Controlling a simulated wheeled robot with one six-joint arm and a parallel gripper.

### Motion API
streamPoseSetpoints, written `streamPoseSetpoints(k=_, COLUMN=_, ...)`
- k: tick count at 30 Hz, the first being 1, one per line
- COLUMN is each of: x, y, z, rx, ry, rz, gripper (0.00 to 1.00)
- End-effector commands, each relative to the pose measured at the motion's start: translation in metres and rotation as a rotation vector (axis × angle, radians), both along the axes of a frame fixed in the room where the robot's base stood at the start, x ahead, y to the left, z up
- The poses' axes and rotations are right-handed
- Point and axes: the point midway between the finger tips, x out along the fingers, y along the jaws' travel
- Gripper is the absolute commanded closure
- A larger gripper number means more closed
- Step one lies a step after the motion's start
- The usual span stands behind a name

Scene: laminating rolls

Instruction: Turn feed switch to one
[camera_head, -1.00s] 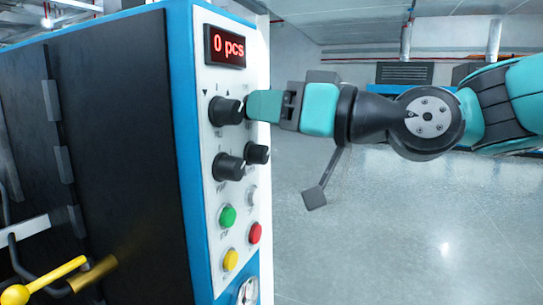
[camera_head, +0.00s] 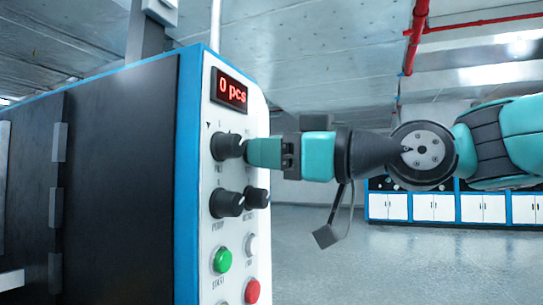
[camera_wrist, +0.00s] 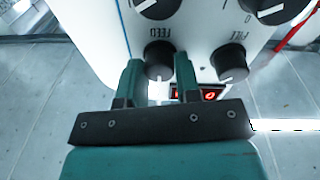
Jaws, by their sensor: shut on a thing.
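The feed switch is a round black knob (camera_wrist: 158,58) on the white control panel (camera_head: 212,180). Its FEED label reads upside down in the wrist view. My gripper (camera_wrist: 160,72) has one finger on each side of this knob and is shut on it. In the head view my gripper (camera_head: 255,152) reaches the panel's upper right from the right and hides the feed knob. The knob's exact pointer direction is hard to tell. The black PILE knob (camera_head: 228,145) is just left of my fingers; it also shows in the wrist view (camera_wrist: 230,62).
Two more black knobs, a left one (camera_head: 226,203) and a right one (camera_head: 257,197), sit below. A green button (camera_head: 222,260) and a red button (camera_head: 252,291) are lower. The display (camera_head: 229,89) reads 0 pcs. Open floor (camera_head: 420,260) lies right of the machine.

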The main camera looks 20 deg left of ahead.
Motion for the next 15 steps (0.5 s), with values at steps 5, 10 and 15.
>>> streamPoseSetpoints(k=5, x=0.0003, y=-0.0002, z=0.0005, rx=0.000, ry=-0.001, rz=-0.001, gripper=0.93)
streamPoseSetpoints(k=10, x=0.0002, y=-0.0002, z=0.0003, rx=0.000, ry=-0.001, rz=-0.001, gripper=0.44)
streamPoseSetpoints(k=15, x=0.0001, y=-0.0001, z=0.0002, rx=0.000, ry=0.000, rz=-0.001, gripper=0.44)
